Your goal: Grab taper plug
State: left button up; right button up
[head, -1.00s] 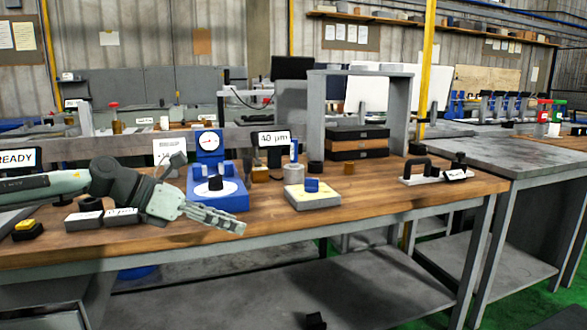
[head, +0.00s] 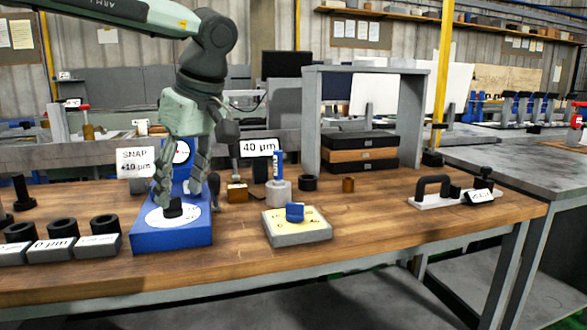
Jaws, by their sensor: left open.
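My left gripper (head: 178,196) points down over the blue gauge stand (head: 170,238), its fingers spread open. A small black plug (head: 173,207), which looks like the taper plug, stands on the stand's white round plate, just below and between the fingertips. I cannot tell whether a finger touches it. The stand's dial (head: 182,151) is partly hidden behind the gripper. My right gripper is not in view.
Several grey blocks with black rings (head: 62,228) stand left of the stand. A grey block with a yellow top and blue piece (head: 298,235) lies to the right.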

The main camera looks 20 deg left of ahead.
aim_at(278, 181)
jog(key=i, duration=1.25)
